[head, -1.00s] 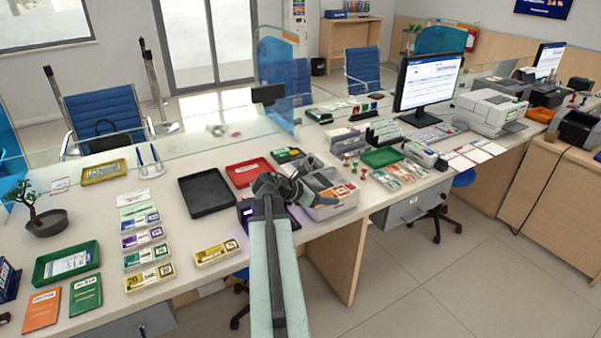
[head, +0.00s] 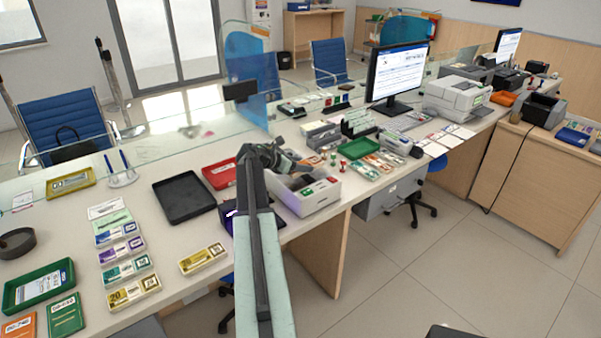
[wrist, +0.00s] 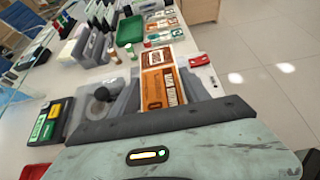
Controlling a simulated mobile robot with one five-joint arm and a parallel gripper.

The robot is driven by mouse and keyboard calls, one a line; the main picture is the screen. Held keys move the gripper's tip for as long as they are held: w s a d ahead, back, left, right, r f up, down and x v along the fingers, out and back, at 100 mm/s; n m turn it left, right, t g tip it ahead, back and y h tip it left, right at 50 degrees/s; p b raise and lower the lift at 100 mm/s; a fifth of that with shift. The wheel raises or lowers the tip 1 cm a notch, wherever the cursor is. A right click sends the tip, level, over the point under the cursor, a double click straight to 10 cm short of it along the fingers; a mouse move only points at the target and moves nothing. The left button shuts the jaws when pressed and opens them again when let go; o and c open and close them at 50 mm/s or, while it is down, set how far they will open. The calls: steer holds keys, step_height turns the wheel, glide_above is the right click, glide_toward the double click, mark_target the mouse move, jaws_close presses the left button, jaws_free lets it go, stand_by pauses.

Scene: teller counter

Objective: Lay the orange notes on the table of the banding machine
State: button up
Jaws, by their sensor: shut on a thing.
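In the wrist view, my gripper (wrist: 158,92) is shut on the orange notes (wrist: 160,90), a flat banded bundle lying between the two grey fingers. In the head view, my gripper (head: 280,158) is above the back edge of the white banding machine (head: 301,201), and the held notes are mostly hidden there. The machine has a dark recess on top and coloured buttons on its front. In the wrist view, pale parts of the machine (wrist: 203,62) show behind and beside the notes. I cannot tell whether the notes touch it.
A green tray (head: 360,149) and more banded notes (head: 375,163) lie right of the machine. A red tray (head: 219,174) and a black tray (head: 184,196) are to its left. A monitor (head: 397,75) stands behind on the right. A glass screen runs along the counter.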

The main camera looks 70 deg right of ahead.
mark_target(301, 177)
steer(key=shift+d, duration=0.2)
steer(key=f+b, duration=0.4)
steer(key=shift+d, duration=0.3)
steer(key=shift+r, duration=0.25)
steer(key=shift+f, duration=0.15)
steer(key=o, duration=1.6)
